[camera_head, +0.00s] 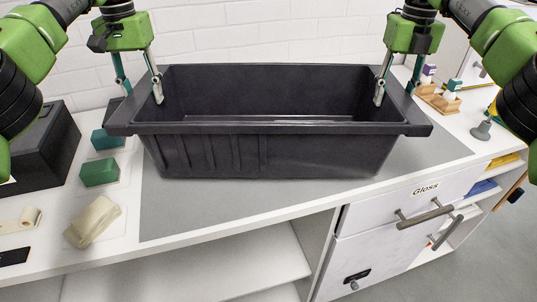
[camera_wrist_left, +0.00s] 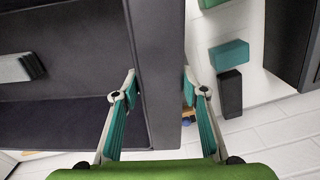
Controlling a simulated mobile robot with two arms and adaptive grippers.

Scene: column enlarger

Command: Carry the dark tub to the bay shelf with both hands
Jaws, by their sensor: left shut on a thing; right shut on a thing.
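The dark tub (camera_head: 265,150), a long open box with a wide rim, is level over the grey mat (camera_head: 185,215) on the white counter. I cannot tell whether it touches the mat. It looks empty. My left gripper (camera_head: 141,94) is shut on its left end rim, one finger inside and one outside. The left wrist view shows the same grip (camera_wrist_left: 155,88) on the tub wall (camera_wrist_left: 155,45). My right gripper (camera_head: 394,96) is shut on the right end rim in the same way. I cannot identify the bay shelf for sure.
Green blocks (camera_head: 100,172) and a beige bundle (camera_head: 92,221) lie left of the tub, with a black box (camera_head: 45,150) beyond. A wooden rack (camera_head: 437,100) and a grey stamp-like object (camera_head: 482,129) stand at right. A drawer labelled Gloss (camera_head: 410,205) and open shelves are below the counter.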

